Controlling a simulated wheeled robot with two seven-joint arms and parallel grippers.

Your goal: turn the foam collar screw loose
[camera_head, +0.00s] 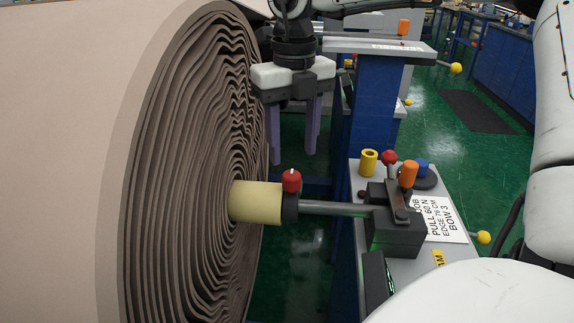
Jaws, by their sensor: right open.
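The foam collar (256,203) is a pale yellow cylinder in the middle of the big roll's end. A dark ring beside it carries a red screw knob (291,181) with a white mark, upright on top. A grey shaft (335,208) runs from the ring to the right into a dark block. My right gripper (293,157) points down above the red knob in the picture, its two purple fingers apart and nothing between them. It appears clear of the knob; its exact depth is hard to tell. My left gripper is not in view.
The big brown roll (110,150) fills the left. The dark clamp block (395,230) with an orange handle (408,174) stands on a grey stand at the right. A red ball knob (389,157) and a yellow cup (368,162) are near it. Green floor shows beyond.

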